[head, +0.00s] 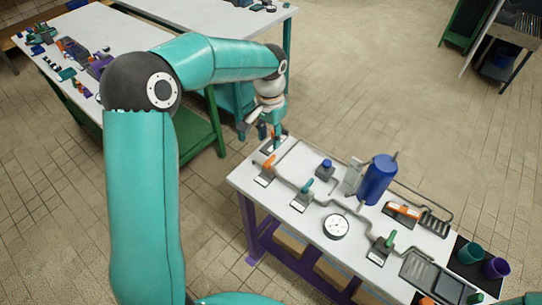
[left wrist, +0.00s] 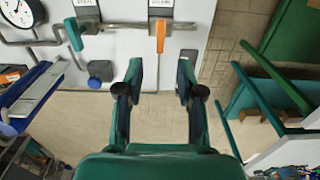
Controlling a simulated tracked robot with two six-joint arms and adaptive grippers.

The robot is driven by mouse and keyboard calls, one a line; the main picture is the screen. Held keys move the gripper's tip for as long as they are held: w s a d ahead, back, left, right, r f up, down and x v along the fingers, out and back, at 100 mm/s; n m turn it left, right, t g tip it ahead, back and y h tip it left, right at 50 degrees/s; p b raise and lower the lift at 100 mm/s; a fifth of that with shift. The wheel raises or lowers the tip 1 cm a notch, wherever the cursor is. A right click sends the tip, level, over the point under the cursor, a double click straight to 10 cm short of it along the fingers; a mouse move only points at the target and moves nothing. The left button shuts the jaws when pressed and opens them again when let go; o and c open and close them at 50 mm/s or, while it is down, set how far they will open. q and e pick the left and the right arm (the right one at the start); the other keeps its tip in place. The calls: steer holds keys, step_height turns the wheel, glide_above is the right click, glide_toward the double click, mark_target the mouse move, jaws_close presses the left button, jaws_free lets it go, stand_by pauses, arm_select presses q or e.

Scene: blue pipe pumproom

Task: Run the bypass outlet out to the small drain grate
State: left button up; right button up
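My left gripper (head: 261,131) hangs at the far left corner of the white pipe bench (head: 244,179). In the left wrist view the gripper (left wrist: 157,92) is open and empty. An orange handle (head: 269,162) on the grey pipe is near it; in the wrist view this handle (left wrist: 160,36) lies ahead of the fingers, apart from them. A teal handle (head: 307,185) is further along; it also shows in the wrist view (left wrist: 74,34). A small slotted grate (head: 435,223) is near the right end; a larger grate (head: 420,268) is nearer the front. I cannot tell which pipe end is the bypass outlet. My right gripper is not visible.
A blue cylinder (head: 378,180), a dial gauge (head: 336,227), another orange handle (head: 403,210) and a green handle (head: 390,239) stand along the pipes. Teal (head: 470,253) and purple (head: 495,268) cups are at the right end. A cluttered table (head: 120,33) stands behind my left arm.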

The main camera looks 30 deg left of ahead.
mark_target(269, 159)
arm_select(q)
step_height(269, 159, down, 9)
steer(key=shift+s+p, duration=0.1)
steer(key=shift+p, duration=0.4)
